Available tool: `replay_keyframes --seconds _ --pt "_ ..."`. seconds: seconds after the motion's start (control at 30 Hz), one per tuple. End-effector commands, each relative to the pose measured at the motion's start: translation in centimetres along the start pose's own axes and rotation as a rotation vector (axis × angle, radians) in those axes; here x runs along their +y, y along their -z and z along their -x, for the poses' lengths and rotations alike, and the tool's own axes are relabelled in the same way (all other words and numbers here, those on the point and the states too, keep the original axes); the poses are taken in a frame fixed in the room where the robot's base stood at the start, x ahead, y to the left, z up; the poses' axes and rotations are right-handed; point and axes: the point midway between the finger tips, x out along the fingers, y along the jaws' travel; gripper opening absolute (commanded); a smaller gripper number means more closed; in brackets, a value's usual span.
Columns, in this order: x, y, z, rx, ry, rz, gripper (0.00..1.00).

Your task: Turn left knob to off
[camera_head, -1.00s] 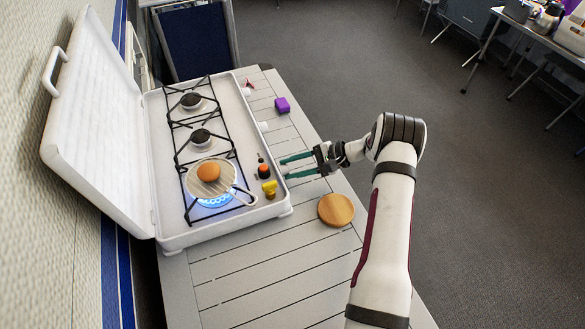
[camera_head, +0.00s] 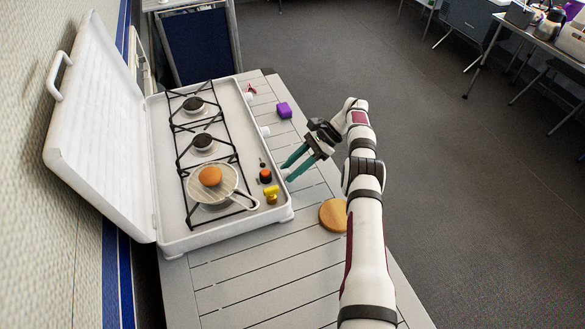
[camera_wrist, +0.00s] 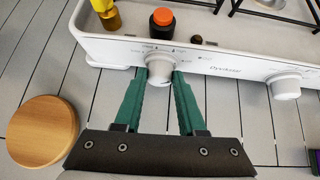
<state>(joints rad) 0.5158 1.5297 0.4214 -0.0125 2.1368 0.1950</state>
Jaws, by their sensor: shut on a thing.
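The white stove (camera_head: 172,225) stands on the slatted table with its lid open. In the wrist view, its left knob (camera_wrist: 158,70) is a white round knob on the front panel. My gripper (camera_wrist: 160,76) has its two green fingers on either side of this knob, shut on it. In the head view, my gripper (camera_head: 285,174) reaches to the stove's front edge, and the knob is hidden there. A pan (camera_head: 228,182) with a round brown item (camera_head: 210,176) sits on the near burner. No flame shows under it.
A second white knob (camera_wrist: 285,86) is to the right on the panel. An orange-topped shaker (camera_head: 265,176) and a yellow one (camera_head: 271,194) stand on the stove's front rim. A round wooden board (camera_head: 331,216) and a purple block (camera_head: 283,110) lie on the table.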

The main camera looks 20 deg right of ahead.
Motion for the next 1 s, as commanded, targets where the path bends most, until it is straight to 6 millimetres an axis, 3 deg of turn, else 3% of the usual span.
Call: replay_keyframes --seconds 0.7,0.73,0.8,1.0 --pt "0.1 -0.17 -0.1 0.002 -0.028 -0.051 0.0" --pt "0.1 -0.17 -0.11 0.002 -0.029 -0.051 0.43" --pt "0.1 -0.17 -0.11 0.002 -0.029 -0.05 0.52" --pt "0.06 -0.16 -0.06 0.004 -0.027 -0.048 0.52"
